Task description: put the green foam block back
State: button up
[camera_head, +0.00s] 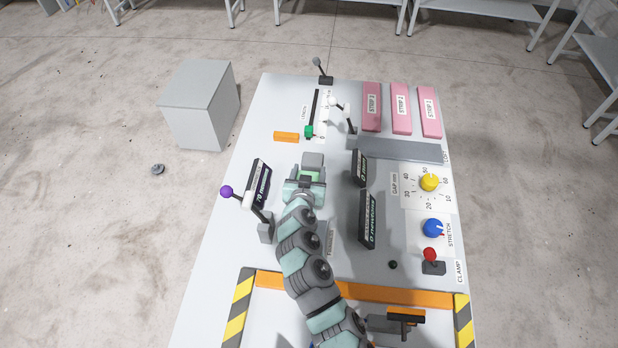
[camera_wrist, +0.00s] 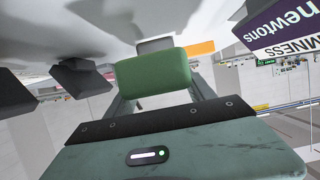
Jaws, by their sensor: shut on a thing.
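The green foam block (camera_wrist: 153,80) sits between my gripper's two fingers in the wrist view, and the fingers are shut on it. In the head view my gripper (camera_head: 309,172) is over the left-middle part of the white table, and it mostly hides the block there. A small grey block or pad (camera_head: 313,160) shows just beyond the fingertips; it also shows behind the green block in the wrist view (camera_wrist: 155,45). I cannot tell whether the green block touches the table or the grey piece.
A purple-knobbed lever (camera_head: 227,192) and a dark display (camera_head: 259,180) stand left of my gripper. Dark displays (camera_head: 367,220) stand to its right. An orange bar (camera_head: 286,137), a green slider (camera_head: 309,131) and pink strips (camera_head: 401,110) lie farther back. Knobs (camera_head: 429,183) line the right side.

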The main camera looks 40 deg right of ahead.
jog(key=shift+f, duration=1.45)
jog(key=shift+f, duration=0.1)
jog(key=shift+f+b, duration=0.35)
jog(key=shift+b, duration=0.3)
jog(key=shift+f+b, duration=0.3)
